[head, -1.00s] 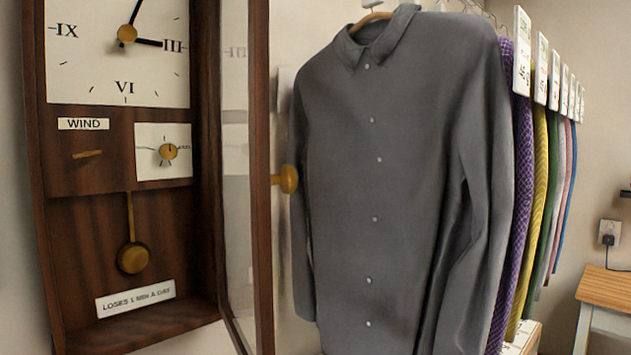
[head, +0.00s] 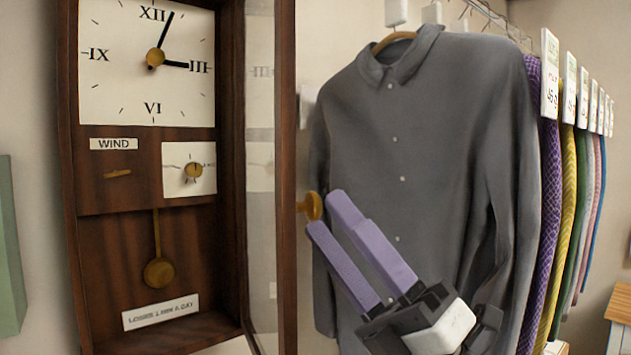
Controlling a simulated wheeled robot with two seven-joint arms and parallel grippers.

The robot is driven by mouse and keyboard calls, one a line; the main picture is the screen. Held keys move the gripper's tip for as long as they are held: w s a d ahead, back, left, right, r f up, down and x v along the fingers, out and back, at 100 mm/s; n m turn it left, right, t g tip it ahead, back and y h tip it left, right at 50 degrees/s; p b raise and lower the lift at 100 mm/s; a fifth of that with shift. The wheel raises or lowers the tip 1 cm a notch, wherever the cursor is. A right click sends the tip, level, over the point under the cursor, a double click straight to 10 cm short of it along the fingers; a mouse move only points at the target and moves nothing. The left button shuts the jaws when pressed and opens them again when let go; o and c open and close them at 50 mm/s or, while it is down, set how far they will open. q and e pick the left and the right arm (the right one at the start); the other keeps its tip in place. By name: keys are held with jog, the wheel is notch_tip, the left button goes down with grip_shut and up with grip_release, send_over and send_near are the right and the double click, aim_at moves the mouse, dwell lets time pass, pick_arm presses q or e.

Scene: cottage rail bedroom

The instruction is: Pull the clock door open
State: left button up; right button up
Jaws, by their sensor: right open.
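The wall clock has a dark wooden case (head: 230,170) with a white dial, a small lower dial and a pendulum. Its glazed clock door (head: 286,120) stands open, swung out from the case's right side, with the glass seen at a steep angle. A round brass knob (head: 316,206) sits on the door's outer frame. My right gripper (head: 327,212) is open, its two purple fingers pointing up and left at the knob. The fingertips are close beside the knob; I cannot tell whether they touch it. My left gripper is out of view.
A grey shirt (head: 430,150) hangs just behind my right gripper, first on a rail of several coloured, tagged garments. A wooden-topped table (head: 620,305) stands at the lower right. A green object (head: 10,250) shows at the left edge.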

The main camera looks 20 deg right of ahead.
aim_at(315, 220)
jog(key=p+x, duration=0.1)
jog(key=x, duration=0.2)
jog(key=shift+r, duration=0.1)
jog(key=shift+w+a+r+p, duration=0.25)
jog(key=shift+w+r+p, duration=0.05)
jog(key=shift+w, duration=0.05)
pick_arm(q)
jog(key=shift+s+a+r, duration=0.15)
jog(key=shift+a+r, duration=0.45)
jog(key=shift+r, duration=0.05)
